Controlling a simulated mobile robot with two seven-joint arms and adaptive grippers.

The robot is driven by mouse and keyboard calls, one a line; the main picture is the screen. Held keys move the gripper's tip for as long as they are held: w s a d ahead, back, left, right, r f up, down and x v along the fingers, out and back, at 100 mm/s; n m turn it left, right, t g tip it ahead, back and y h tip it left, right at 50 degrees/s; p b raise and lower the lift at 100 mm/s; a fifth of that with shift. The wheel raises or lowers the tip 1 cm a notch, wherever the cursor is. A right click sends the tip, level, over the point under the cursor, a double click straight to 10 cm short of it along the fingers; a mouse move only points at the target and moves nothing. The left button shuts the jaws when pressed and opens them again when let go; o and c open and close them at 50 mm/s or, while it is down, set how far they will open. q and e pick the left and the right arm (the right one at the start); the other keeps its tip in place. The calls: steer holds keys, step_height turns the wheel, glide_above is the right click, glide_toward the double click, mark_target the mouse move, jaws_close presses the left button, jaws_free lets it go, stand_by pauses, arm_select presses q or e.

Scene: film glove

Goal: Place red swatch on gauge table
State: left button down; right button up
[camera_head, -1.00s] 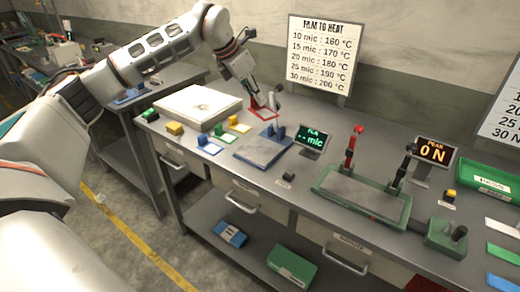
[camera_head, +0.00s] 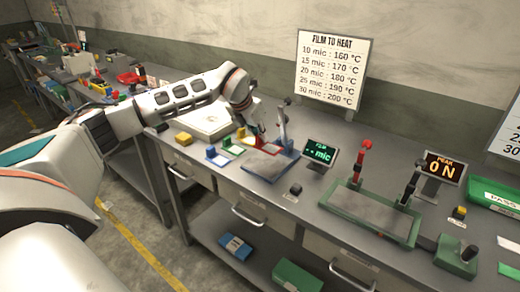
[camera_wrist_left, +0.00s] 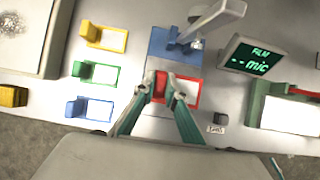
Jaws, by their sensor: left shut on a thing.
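The red swatch (camera_wrist_left: 186,95) is a white card with a red frame and a red grip block. My left gripper (camera_wrist_left: 168,93) is shut on its red block. In the head view, the red swatch (camera_head: 268,142) shows at the back of the gauge table, partly hidden by my left gripper (camera_head: 259,143). The gauge table (camera_head: 268,166) is a blue-grey plate with an upright post and lever at its back. In the left wrist view, the swatch overlaps the blue gauge table (camera_wrist_left: 165,42); I cannot tell whether it touches. My right gripper is not in view.
Yellow (camera_wrist_left: 110,39), green (camera_wrist_left: 103,74) and blue (camera_wrist_left: 98,107) swatches lie left of the gauge table. A film display (camera_head: 320,152) stands to its right, a green sealing machine (camera_head: 372,215) beyond. A pale flat box (camera_head: 205,122) lies at the back left.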

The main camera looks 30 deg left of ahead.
mark_target(258, 145)
arm_select(q)
step_height(258, 145, down, 6)
steer(key=shift+r, duration=0.1)
stand_by(0.4)
steer(key=c, duration=2)
jaws_free()
steer(key=shift+c, duration=0.2)
steer(key=v, duration=1.2)
steer(key=shift+b, duration=0.4)
